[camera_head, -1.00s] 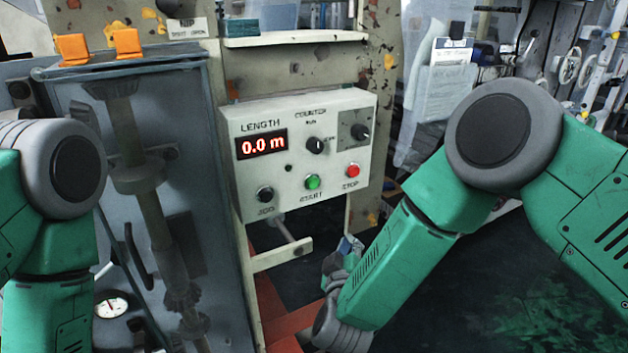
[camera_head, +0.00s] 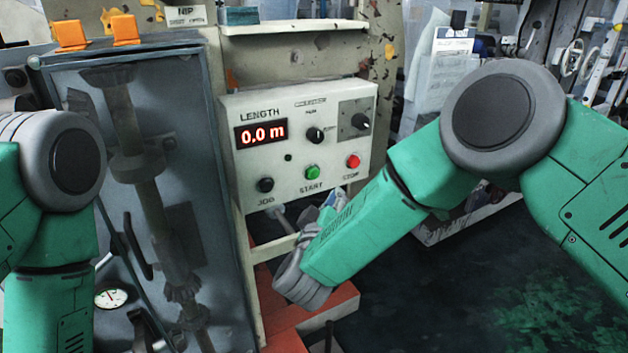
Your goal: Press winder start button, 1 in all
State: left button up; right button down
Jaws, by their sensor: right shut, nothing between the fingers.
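The winder control box (camera_head: 290,150) is cream and shows a red "0.0 m" length display (camera_head: 262,134). Its green start button (camera_head: 312,172) sits in the lower row, between the black jog button (camera_head: 265,185) and the red stop button (camera_head: 353,160). My right gripper (camera_head: 333,200) is below and slightly right of the green button, apart from it as far as I can see. It is small in view and partly hidden by my wrist; it is shut and empty. My left arm comes in at the left edge, and its gripper is out of view.
A glass-fronted cabinet (camera_head: 80,110) with rollers stands left of the box. A shelf (camera_head: 290,27) is above the box. A pale horizontal bar (camera_head: 272,250) lies below it. Orange-red blocks (camera_head: 325,308) are on the floor beneath. The dark floor at the right is open.

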aim_at(313, 173)
jog(key=w+a+b, duration=0.1)
jog(key=w, duration=0.1)
jog(key=w+a+b, duration=0.1)
jog(key=w+b, duration=0.1)
jog(key=w, duration=0.1)
jog(key=shift+w+a, duration=0.35)
jog(key=shift+a, duration=0.05)
jog(key=shift+w, duration=0.1)
dwell(1.1)
jog(key=shift+w+a+r, duration=0.1)
jog(key=shift+w+a, duration=0.05)
jog(key=shift+w, duration=0.05)
